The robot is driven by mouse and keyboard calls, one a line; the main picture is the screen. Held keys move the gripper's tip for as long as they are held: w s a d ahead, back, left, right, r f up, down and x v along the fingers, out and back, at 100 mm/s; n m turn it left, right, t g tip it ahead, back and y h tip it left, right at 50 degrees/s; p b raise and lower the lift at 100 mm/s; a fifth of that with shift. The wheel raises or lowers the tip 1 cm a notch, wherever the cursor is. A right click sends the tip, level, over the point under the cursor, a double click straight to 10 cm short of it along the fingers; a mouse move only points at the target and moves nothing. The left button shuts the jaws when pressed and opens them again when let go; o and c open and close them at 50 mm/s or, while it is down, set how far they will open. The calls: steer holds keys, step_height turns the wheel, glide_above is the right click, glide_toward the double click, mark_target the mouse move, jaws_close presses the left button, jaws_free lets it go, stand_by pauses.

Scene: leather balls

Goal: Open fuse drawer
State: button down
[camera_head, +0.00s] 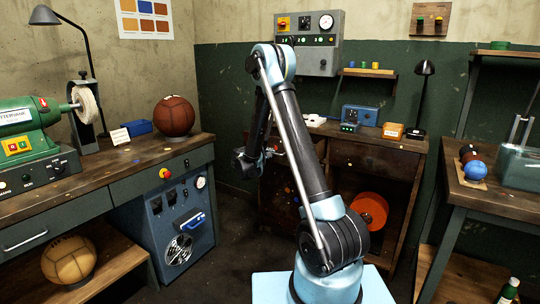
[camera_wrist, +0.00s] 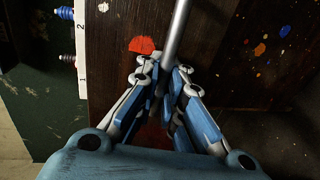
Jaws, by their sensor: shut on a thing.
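A dark brown wooden drawer front (camera_wrist: 112,45) with a red paint spot fills the middle of the wrist view. A grey metal bar handle (camera_wrist: 179,25) runs from the top edge down between my fingers. My gripper (camera_wrist: 164,85) is shut on this bar, its blue-and-white fingers on either side of it. In the head view my gripper (camera_head: 277,153) is at the left part of the back workbench, low under its top. My arm and gripper hide most of the handle and drawer there. I cannot tell whether the drawer stands out from the bench.
The back workbench (camera_head: 385,142) has another wooden drawer on the right and an orange reel (camera_head: 369,209) below. A blue cabinet (camera_head: 176,232) stands under the left bench. A right-hand table (camera_head: 500,203) is close by. Dark floor lies between the benches.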

steer(key=shift+d, duration=0.25)
steer(key=c, duration=1.7)
jaws_free()
steer(key=shift+d, duration=0.15)
steer(key=shift+s, duration=0.1)
steer(key=v, duration=1.1)
steer(key=shift+s+a, duration=0.25)
steer(key=shift+a, duration=0.1)
